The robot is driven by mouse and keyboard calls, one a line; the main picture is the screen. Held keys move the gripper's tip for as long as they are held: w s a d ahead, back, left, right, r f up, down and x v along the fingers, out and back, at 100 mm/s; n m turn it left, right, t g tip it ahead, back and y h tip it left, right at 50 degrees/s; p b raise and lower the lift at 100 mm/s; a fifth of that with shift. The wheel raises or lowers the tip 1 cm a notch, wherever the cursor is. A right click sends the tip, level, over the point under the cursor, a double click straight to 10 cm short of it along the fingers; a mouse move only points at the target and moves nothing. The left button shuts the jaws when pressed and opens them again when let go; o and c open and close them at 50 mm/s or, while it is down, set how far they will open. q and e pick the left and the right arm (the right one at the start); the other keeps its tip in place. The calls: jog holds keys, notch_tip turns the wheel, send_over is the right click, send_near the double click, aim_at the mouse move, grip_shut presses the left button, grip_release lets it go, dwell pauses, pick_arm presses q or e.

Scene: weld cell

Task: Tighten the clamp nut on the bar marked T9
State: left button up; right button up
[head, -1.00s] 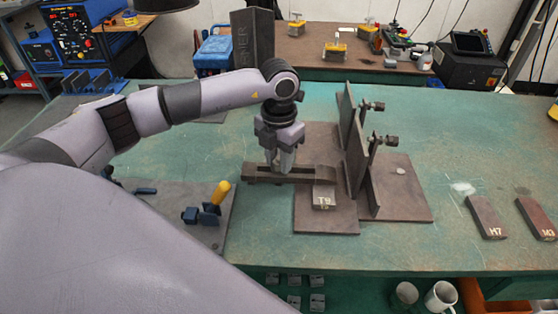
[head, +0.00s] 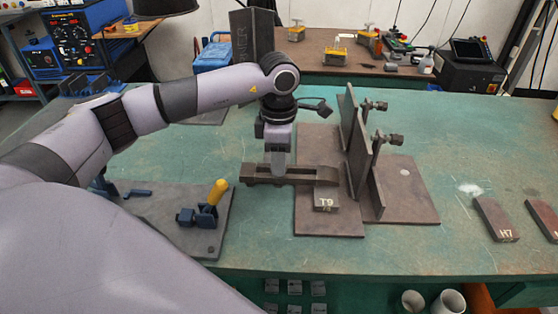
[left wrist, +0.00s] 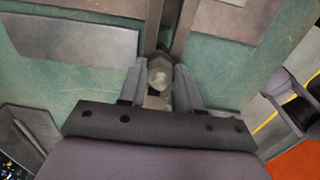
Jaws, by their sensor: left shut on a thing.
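The block marked T9 (head: 326,201) lies at the front of a dark steel plate, with the end of a brown slotted clamp strap (head: 250,174) over its back part. My left gripper (head: 279,165) points down at the middle of the strap. In the left wrist view a grey hex nut (left wrist: 160,72) sits between the fingers of my left gripper (left wrist: 160,88), which are shut on it. In the head view the fingers hide the nut. My right gripper is not in view.
Upright plates (head: 357,145) with clamp screws stand just right of the strap. A blue toggle clamp with a yellow handle (head: 218,191) stands at the left. Blocks marked H7 (head: 495,219) and M3 (head: 545,222) lie on the green table (head: 460,145) at the right.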

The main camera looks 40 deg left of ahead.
pick_arm(q)
jog(key=m, duration=0.3)
jog(key=shift+b, duration=0.4)
jog(key=m, duration=0.2)
jog(key=shift+m+b, duration=0.3)
jog(key=shift+b, duration=0.05)
jog(key=m+b, duration=0.1)
jog(key=m, duration=0.2)
jog(key=shift+m, duration=1.2)
jog(key=m+b, duration=0.1)
jog(key=m, duration=0.1)
jog(key=shift+m, duration=0.4)
jog(key=m, duration=0.4)
jog(key=shift+r+m+b, duration=0.1)
jog(key=shift+m+b, duration=0.2)
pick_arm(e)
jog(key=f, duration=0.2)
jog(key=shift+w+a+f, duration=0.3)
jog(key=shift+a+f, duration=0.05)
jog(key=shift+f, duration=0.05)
pick_arm(q)
jog(key=shift+a, duration=0.1)
jog(key=o, duration=1.1)
jog(key=shift+c, duration=0.2)
